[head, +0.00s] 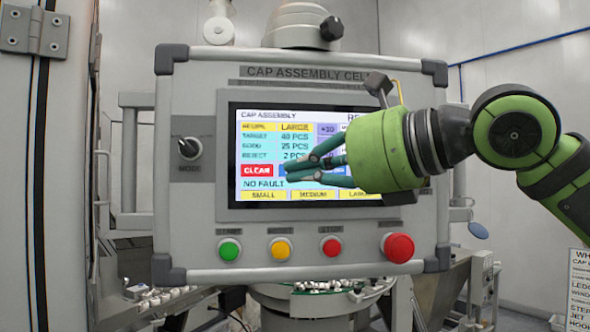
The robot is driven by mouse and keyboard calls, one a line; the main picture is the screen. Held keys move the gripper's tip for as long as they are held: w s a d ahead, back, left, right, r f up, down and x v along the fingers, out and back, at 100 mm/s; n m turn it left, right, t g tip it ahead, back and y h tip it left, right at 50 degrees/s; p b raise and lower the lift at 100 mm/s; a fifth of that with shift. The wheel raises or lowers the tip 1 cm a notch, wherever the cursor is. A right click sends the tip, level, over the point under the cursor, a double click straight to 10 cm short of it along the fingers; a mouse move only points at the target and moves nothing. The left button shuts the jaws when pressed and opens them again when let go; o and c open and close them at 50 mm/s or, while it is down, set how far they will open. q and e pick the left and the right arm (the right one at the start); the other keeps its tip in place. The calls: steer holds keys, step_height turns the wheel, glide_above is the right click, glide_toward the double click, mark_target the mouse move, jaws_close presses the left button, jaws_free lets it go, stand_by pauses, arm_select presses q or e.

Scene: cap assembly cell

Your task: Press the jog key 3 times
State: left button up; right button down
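The grey control panel (196,232) carries a lit touchscreen headed CAP ASSEMBLY (268,115). My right gripper (287,172) reaches in from the right in front of the screen. Its teal fingers are together at the tips with nothing between them. The tips lie over the row that holds the red CLEAR key (256,170). A blue key (282,169) shows in part just right of CLEAR, mostly hidden behind the fingers. Its label cannot be read, so I cannot tell if it is the jog key. Whether the fingertips touch the glass is unclear. My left gripper is out of view.
Below the screen are green (229,250), yellow (281,249) and red (331,247) buttons and a large red mushroom button (398,247). A black MODE knob (189,148) sits left. SMALL (263,196) and MEDIUM (314,195) keys line the screen's bottom.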

steer(key=shift+w+a, duration=0.1)
steer(key=shift+w, duration=0.35)
stand_by(0.5)
steer(key=shift+s, duration=0.1)
steer(key=shift+s+b, duration=0.45)
steer(key=shift+s, duration=0.15)
steer(key=s+b, duration=0.1)
steer(key=s, duration=0.1)
steer(key=s+d+b, duration=0.1)
steer(key=s+b, duration=0.1)
steer(key=s, duration=0.1)
stand_by(0.5)
stand_by(2.8)
